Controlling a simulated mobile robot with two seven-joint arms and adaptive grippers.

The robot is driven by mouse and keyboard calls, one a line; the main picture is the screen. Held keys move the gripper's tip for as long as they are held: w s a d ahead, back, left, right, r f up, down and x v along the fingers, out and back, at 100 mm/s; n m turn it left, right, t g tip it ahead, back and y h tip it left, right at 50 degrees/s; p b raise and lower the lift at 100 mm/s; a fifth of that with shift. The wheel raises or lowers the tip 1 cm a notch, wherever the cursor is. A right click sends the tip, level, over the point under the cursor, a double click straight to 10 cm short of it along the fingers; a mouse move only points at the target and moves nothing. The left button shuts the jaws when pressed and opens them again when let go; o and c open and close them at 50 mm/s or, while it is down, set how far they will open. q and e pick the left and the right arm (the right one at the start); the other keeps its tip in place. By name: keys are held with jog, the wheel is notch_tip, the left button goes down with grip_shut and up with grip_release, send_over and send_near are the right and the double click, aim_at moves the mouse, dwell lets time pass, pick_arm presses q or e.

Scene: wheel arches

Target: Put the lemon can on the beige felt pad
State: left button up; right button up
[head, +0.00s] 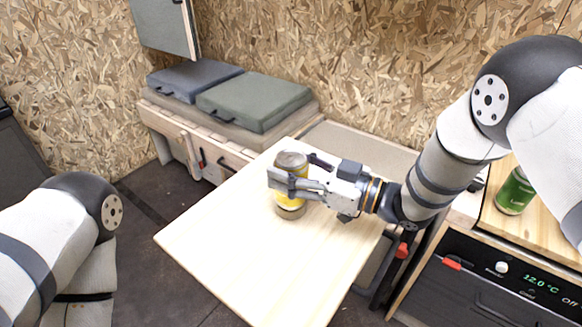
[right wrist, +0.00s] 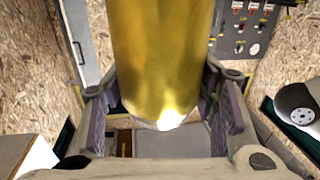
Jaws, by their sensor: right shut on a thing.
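The lemon can (head: 290,197) is yellow with a grey top and stands upright over the light wooden table. My right gripper (head: 293,184) is shut on it from the right side. In the right wrist view the yellow can (right wrist: 165,60) fills the space between the two finger pads of the right gripper (right wrist: 165,115). A small tan round edge, likely the beige felt pad (head: 290,213), shows directly below the can. The can hides most of it, and I cannot tell whether they touch. My left gripper is out of view; only its arm shows.
The wooden table (head: 225,240) is bare around the can. A green can (head: 515,192) stands on the wooden counter at the right, above a black appliance (head: 500,275) with a display. A bench with grey and green cushions (head: 255,101) is behind.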

jog(key=o, duration=1.5)
jog(key=shift+r, duration=0.25)
jog(key=v, duration=1.2)
jog(key=shift+f, duration=0.15)
